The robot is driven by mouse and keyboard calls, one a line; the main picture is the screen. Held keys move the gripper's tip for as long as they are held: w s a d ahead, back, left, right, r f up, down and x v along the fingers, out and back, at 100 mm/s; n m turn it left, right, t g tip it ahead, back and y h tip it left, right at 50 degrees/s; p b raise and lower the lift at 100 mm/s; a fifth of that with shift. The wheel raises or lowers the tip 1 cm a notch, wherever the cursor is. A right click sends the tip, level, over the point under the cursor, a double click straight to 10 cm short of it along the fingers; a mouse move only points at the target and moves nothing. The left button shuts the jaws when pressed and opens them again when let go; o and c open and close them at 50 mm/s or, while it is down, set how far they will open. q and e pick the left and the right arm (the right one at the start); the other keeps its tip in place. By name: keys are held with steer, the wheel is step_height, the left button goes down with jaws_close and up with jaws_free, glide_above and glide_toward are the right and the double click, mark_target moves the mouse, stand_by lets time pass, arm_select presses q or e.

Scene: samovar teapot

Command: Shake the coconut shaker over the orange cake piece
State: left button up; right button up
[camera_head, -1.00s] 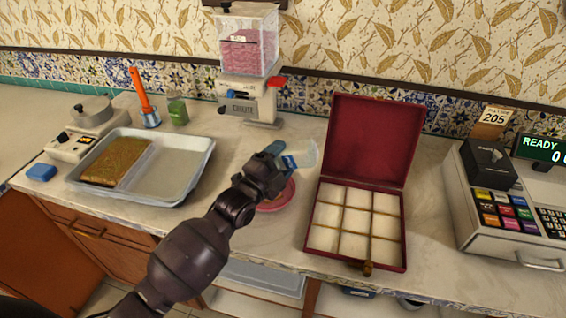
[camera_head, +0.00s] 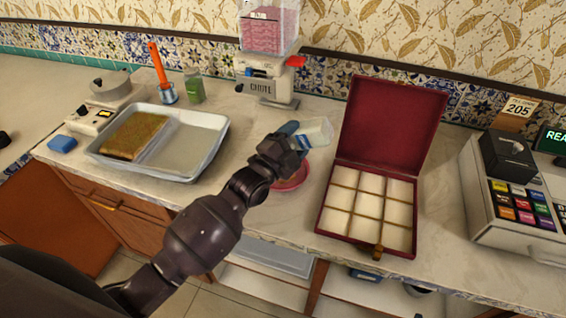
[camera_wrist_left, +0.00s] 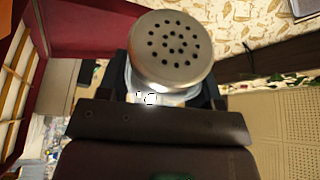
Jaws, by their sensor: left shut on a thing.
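My left gripper (camera_head: 281,150) is shut on the coconut shaker (camera_head: 316,131), a clear container with pale contents. It holds the shaker tilted above a pink plate (camera_head: 291,181) on the counter. In the left wrist view the shaker's round metal lid with several holes (camera_wrist_left: 172,48) faces the camera, between the dark fingers. The orange cake piece cannot be made out; my gripper and arm cover part of the plate. My right gripper is not in view.
A red box (camera_head: 328,217) with a lid standing open and empty compartments is right of the plate. A metal tray (camera_head: 205,158) with a brown slab (camera_head: 134,136) is to the left. A dispenser machine (camera_head: 266,85) stands behind. A cash register (camera_head: 480,205) is at right.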

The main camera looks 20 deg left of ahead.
arm_select(q)
steer(key=shift+r, duration=0.1)
steer(key=shift+r+p, duration=0.8)
steer(key=shift+r, duration=0.05)
steer(key=shift+r+p, duration=0.3)
steer(key=shift+r, duration=0.1)
steer(key=shift+f+b, duration=0.8)
steer(key=shift+f, duration=0.7)
steer(key=shift+r, duration=0.1)
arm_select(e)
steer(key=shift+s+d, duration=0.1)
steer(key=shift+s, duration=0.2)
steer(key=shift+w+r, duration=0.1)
